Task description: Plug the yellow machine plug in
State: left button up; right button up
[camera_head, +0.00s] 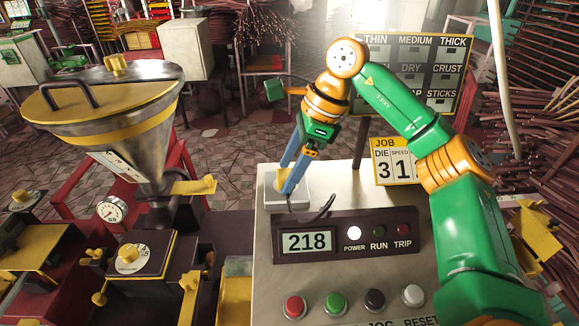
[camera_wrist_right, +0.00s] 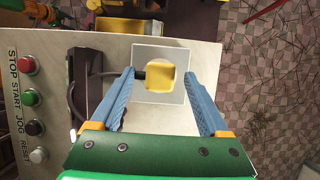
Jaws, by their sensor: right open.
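The yellow plug (camera_wrist_right: 161,75) sits at a pale square socket plate (camera_wrist_right: 143,54) on the control cabinet, with a dark cable (camera_wrist_right: 86,100) running from its side. In the head view the plug (camera_head: 281,182) is partly hidden by my fingers. My right gripper (camera_head: 285,181) points down over it, its blue fingers apart. In the right wrist view the fingertips (camera_wrist_right: 160,72) are on either side of the plug, with a gap visible at each side. How deep the plug sits in the socket I cannot tell.
The cabinet panel carries a display (camera_head: 306,241) reading 218, a lit white POWER lamp (camera_head: 353,232) and several buttons (camera_head: 335,302). A hopper machine (camera_head: 128,130) stands to the left. A JOB sign (camera_head: 394,148) and a larger board (camera_head: 427,75) stand behind the cabinet.

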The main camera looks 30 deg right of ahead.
jog(key=v, duration=0.7)
dwell(0.3)
